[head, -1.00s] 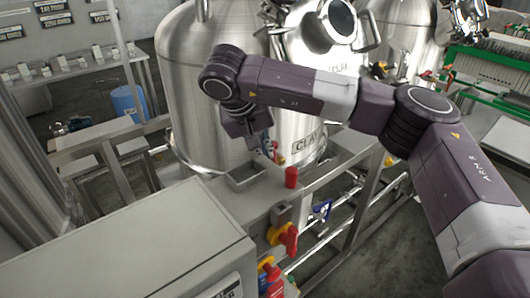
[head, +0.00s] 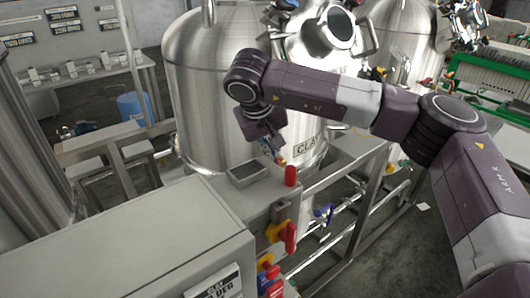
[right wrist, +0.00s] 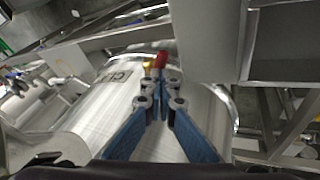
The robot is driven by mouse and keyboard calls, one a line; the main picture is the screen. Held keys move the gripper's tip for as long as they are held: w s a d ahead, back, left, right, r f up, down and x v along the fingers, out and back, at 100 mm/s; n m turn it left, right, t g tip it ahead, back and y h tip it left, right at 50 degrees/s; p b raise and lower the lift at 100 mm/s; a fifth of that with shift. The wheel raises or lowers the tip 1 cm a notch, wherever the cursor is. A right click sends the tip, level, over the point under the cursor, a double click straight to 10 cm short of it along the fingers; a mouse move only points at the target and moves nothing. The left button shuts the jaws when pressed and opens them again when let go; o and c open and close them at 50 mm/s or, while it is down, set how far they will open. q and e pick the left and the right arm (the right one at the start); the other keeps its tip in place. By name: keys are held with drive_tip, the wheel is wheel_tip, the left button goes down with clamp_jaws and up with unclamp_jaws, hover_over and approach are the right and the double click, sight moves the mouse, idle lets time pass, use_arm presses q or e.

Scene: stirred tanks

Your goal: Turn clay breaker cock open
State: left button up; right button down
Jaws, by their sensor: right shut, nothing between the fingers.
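The steel tank labelled CLAY (head: 212,90) stands in the middle of the head view. My right gripper (head: 275,152) is low against its front side, beside the CLAY label. In the right wrist view, its blue fingers (right wrist: 163,92) are shut with nothing between them. A small red and yellow fitting (right wrist: 156,64) shows just beyond the fingertips, apart from or touching them, I cannot tell. It may be the cock; the gripper largely hides that spot in the head view. My left gripper is not in view.
A blue-handled valve (head: 323,214) sits on the pipes. A grey cabinet (head: 120,250) fills the lower left. Frame rails surround the tank.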

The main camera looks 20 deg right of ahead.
drive_tip(key=shift+s+d+f+n+y+b, duration=0.2)
drive_tip(key=shift+d+n+y+b, duration=0.1)
drive_tip(key=shift+d+n, duration=0.3)
drive_tip(key=shift+s+d, duration=0.15)
drive_tip(key=shift+d, duration=0.2)
idle(1.8)
drive_tip(key=shift+a, duration=0.15)
idle(0.5)
